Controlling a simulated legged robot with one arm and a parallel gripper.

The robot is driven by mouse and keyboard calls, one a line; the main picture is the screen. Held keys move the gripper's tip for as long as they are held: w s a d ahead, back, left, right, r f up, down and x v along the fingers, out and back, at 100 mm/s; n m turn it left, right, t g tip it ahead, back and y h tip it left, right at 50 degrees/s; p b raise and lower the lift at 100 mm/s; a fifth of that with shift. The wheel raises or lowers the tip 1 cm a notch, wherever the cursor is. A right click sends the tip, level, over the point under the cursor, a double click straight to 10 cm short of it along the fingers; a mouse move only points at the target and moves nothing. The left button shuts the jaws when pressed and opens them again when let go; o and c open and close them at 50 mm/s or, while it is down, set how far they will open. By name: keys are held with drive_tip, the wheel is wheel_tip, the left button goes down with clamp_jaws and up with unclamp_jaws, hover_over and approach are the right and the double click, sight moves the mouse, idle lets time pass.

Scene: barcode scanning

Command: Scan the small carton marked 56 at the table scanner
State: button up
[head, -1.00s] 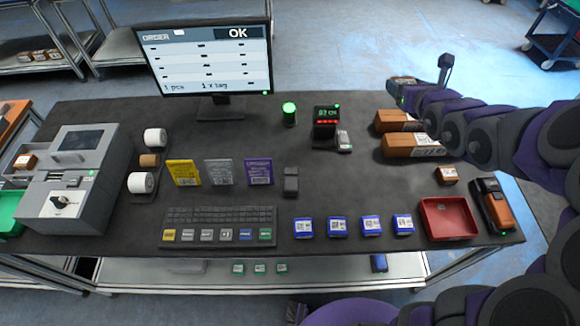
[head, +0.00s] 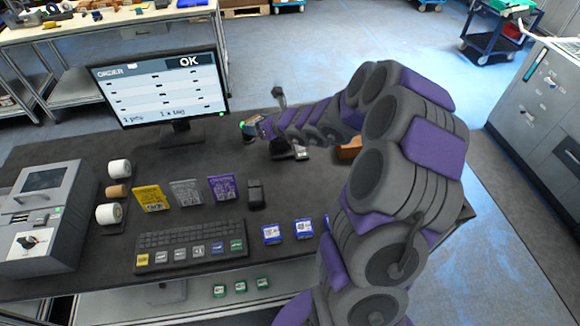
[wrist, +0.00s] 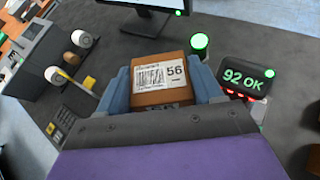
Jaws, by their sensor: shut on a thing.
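The small carton (wrist: 160,97) is brown with a white barcode label reading 56. In the wrist view it sits between the two blue-grey fingers of my gripper (wrist: 161,72), which is shut on it. The label faces the wrist camera. The table scanner (wrist: 248,81) stands to its right, apart from it, with a display reading 92 OK and red lights below. In the head view my gripper (head: 251,124) is over the back of the table, left of the scanner's dark base (head: 286,152). My arm partly hides the scanner there.
A green lamp (wrist: 199,44) stands just beyond the carton. The monitor (head: 160,89) showing OK is at back left. Coloured cards (head: 186,193), a keyboard (head: 190,238) and blue boxes (head: 272,234) lie nearer. A brown carton (head: 349,149) is partly behind my arm.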

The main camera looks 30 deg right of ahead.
drive_tip(key=s+d+f+g+p, duration=0.1)
drive_tip(key=s+d+f, duration=0.1)
drive_tip(key=f, duration=0.3)
drive_tip(key=s+d+f+y, duration=0.1)
drive_tip(key=s+d+f, duration=0.1)
drive_tip(key=f, duration=0.3)
drive_tip(key=s+d+f+g+p, duration=0.1)
drive_tip(key=s+d+f, duration=0.1)
drive_tip(key=s+f, duration=0.2)
drive_tip(key=shift+s+d+f+n+g+y+p, duration=0.15)
drive_tip(key=shift+d+f+p, duration=0.05)
drive_tip(key=shift+f, duration=0.2)
drive_tip(key=shift+s+d+f+n+g+y+p, duration=0.1)
drive_tip(key=shift+d+f+n+g+y+p, duration=0.1)
drive_tip(key=shift+f, duration=0.2)
drive_tip(key=shift+w+a+f, duration=0.15)
drive_tip(key=shift+w+f, duration=0.25)
drive_tip(key=shift+f, duration=0.1)
drive_tip(key=w+f, duration=0.2)
drive_tip(key=shift+w+d+f, duration=0.25)
drive_tip(key=shift+w+f, duration=0.05)
drive_tip(key=shift+f, duration=0.05)
drive_tip(key=shift+w+d+f, duration=0.45)
drive_tip(key=shift+w+f, duration=0.1)
drive_tip(key=shift+w, duration=0.1)
drive_tip(key=shift+a, duration=0.3)
